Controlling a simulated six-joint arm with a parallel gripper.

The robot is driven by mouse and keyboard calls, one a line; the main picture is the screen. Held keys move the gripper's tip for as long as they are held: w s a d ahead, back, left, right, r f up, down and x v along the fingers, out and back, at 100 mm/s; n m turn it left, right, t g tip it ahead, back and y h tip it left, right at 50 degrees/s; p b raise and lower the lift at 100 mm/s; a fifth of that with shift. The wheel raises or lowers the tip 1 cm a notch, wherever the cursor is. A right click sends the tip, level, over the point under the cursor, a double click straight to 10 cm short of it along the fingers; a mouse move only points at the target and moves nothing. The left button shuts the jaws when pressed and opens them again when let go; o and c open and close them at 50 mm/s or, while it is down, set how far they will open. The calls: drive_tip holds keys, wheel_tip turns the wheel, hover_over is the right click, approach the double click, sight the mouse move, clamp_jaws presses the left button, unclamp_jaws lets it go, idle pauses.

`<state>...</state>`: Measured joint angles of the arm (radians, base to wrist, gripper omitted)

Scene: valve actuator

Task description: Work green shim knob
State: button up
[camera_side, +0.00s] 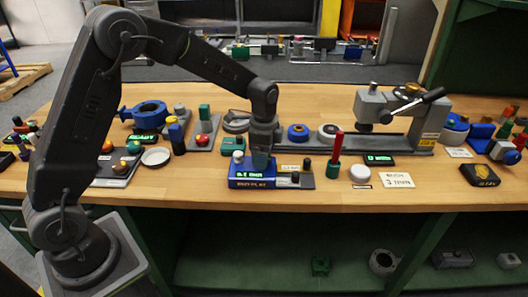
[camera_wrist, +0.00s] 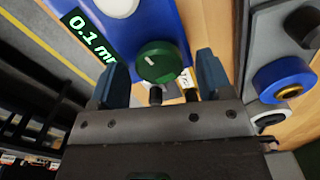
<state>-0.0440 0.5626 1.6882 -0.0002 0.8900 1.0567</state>
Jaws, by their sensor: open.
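The green shim knob (camera_wrist: 158,60) is round, with a pale line mark, and sits on a blue box. In the wrist view it lies between the two fingers of my gripper (camera_wrist: 160,70), with a gap on each side. The blue box (camera_side: 252,183) shows a lit green display (camera_wrist: 88,36) that reads 0.1 mm. A white knob (camera_wrist: 118,5) sits beside the green one, and it also shows in the side view (camera_side: 238,156). In the side view my gripper (camera_side: 262,160) points down over the box and hides the green knob.
A grey block with a dark knob (camera_side: 306,175) stands right of the box. A red and green post (camera_side: 335,155) and a white puck (camera_side: 360,173) are farther right. A green block (camera_side: 232,145) stands behind the box. The bench front is mostly clear.

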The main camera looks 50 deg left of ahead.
drive_tip(key=shift+r, duration=0.1)
wheel_tip(320, 180, up, 14)
idle(0.5)
drive_tip(key=shift+s, duration=0.1)
drive_tip(key=s+d+r+n+t, duration=0.1)
drive_tip(key=s+r+n+t, duration=0.35)
drive_tip(key=s, duration=0.85)
drive_tip(key=s+d+f+n+t, duration=0.1)
drive_tip(key=s+f+n, duration=0.1)
drive_tip(key=s+n, duration=0.5)
drive_tip(key=s, duration=0.5)
drive_tip(key=shift+s, duration=0.4)
drive_tip(key=shift+c, duration=0.3)
